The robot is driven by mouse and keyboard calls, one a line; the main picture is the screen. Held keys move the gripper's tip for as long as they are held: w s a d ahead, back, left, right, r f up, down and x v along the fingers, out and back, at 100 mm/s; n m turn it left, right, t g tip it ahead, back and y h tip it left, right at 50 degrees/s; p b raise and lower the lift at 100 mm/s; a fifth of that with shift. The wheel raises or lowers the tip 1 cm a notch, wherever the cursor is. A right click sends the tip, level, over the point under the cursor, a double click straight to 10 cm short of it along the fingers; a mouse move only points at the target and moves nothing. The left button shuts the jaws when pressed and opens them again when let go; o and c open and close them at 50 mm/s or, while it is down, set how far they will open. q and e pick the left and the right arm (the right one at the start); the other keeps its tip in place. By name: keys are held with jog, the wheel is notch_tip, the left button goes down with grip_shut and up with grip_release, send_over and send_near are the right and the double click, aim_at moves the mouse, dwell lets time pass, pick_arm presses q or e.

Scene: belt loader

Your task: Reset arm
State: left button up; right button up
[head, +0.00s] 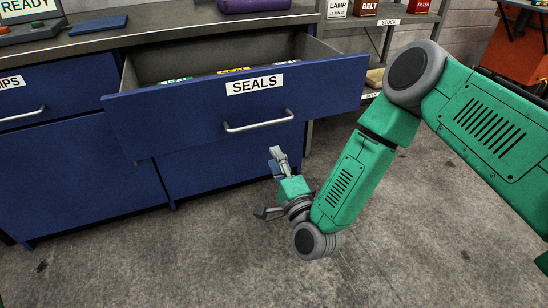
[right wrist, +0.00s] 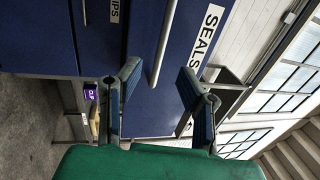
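My right arm comes in from the right in the head view, and its gripper (head: 276,158) hangs low in front of the blue cabinet. It is below the handle of the open drawer (head: 190,122) labelled SEALS. In the right wrist view the two fingers of the right gripper (right wrist: 160,75) stand apart with nothing between them. The drawer front (right wrist: 188,70) and its handle show beyond them, turned sideways. My left gripper is not in view.
The SEALS drawer juts out from the workbench (head: 160,40), with several labelled packs (head: 235,71) inside. A closed drawer (head: 45,90) is at the left. Shelves with LAMP, BELT and FILTER boxes (head: 367,7) stand behind. The concrete floor (head: 200,260) in front is clear.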

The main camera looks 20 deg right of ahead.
jog(key=s+a+f+n+g+y+p, duration=0.1)
jog(key=s+f+n+g+p, duration=0.4)
jog(key=s, duration=0.3)
jog(key=s+f+n+g+y+p, duration=0.2)
jog(key=s+f+n+g, duration=0.35)
jog(key=s+n, duration=0.2)
jog(key=s+d+r+n+g+h+p, duration=0.1)
jog(key=s+d+g, duration=0.3)
jog(key=s, duration=0.5)
jog(key=s+d+r+n+g+h+p, duration=0.1)
jog(key=s+d+n+g, duration=0.3)
jog(key=s, duration=0.5)
jog(key=shift+s+d+g+h+p, duration=0.25)
jog(key=shift+d+g+h+p, duration=0.3)
jog(key=shift+d+h+p, duration=0.4)
jog(key=shift+w+n, duration=0.1)
jog(key=shift+n, duration=0.15)
